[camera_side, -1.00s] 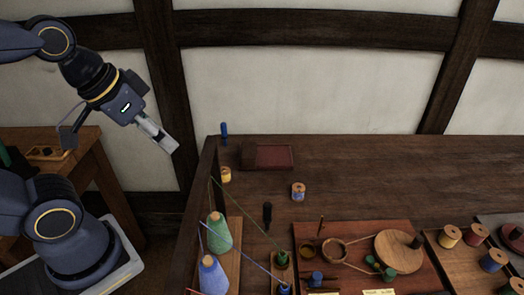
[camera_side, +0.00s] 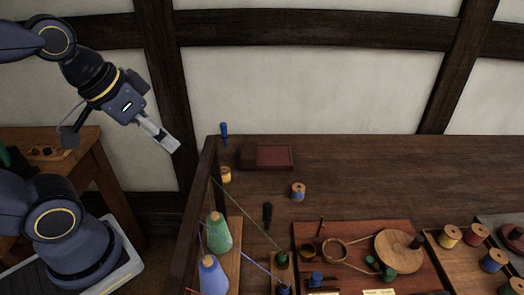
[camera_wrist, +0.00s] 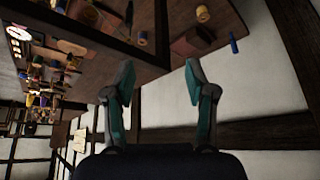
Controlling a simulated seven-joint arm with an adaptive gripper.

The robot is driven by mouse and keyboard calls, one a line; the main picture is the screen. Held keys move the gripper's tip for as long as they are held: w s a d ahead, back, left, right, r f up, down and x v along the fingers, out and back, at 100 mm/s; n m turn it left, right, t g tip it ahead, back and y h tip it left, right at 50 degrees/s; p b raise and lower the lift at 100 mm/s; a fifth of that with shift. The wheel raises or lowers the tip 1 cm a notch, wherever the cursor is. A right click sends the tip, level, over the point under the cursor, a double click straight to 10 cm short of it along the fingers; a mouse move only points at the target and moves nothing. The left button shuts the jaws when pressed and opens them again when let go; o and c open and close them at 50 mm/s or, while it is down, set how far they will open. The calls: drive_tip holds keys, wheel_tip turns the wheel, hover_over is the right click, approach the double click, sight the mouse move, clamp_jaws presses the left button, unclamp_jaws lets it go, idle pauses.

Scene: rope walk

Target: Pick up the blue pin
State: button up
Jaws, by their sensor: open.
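The blue pin (camera_side: 224,131) stands at the back left corner of the dark wooden bench, roughly upright, just left of a dark red box (camera_side: 275,156). It also shows in the wrist view (camera_wrist: 234,44), beyond the fingertips and to the upper right. My gripper (camera_side: 168,144) is in the air left of the bench, apart from the pin and pointing down to the right. In the wrist view its two fingers (camera_wrist: 158,76) are spread wide with nothing between them.
The wooden bench (camera_side: 370,165) has free room behind the spools. A raised edge board (camera_side: 208,165) runs along its left side. A yellow spool (camera_side: 226,174) and blue-thread spool (camera_side: 298,190) stand near the box. Green and blue cones (camera_side: 217,232) with strung threads stand in front.

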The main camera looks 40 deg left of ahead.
drive_tip(key=w+a+r+m+t, duration=0.1)
drive_tip(key=w+r+m+t, duration=0.1)
drive_tip(key=w+r, duration=0.85)
drive_tip(key=n+g, duration=0.3)
drive_tip(key=n, duration=0.1)
hover_over(222, 124)
drive_tip(key=s, duration=0.5)
wheel_tip(222, 124, down, 23)
drive_tip(key=shift+y, duration=0.4)
drive_tip(key=shift+s+d+x, duration=0.1)
drive_tip(key=shift+d+x, duration=0.1)
drive_tip(key=shift+x, duration=2.5)
drive_tip(key=shift+s+d+x, duration=0.1)
drive_tip(key=shift+d+x, duration=0.05)
drive_tip(key=shift+x, duration=2.5)
drive_tip(key=shift+s+d+x, duration=0.1)
drive_tip(key=shift+d+x, duration=0.1)
drive_tip(key=shift+x, duration=2.5)
drive_tip(key=shift+f, duration=0.15)
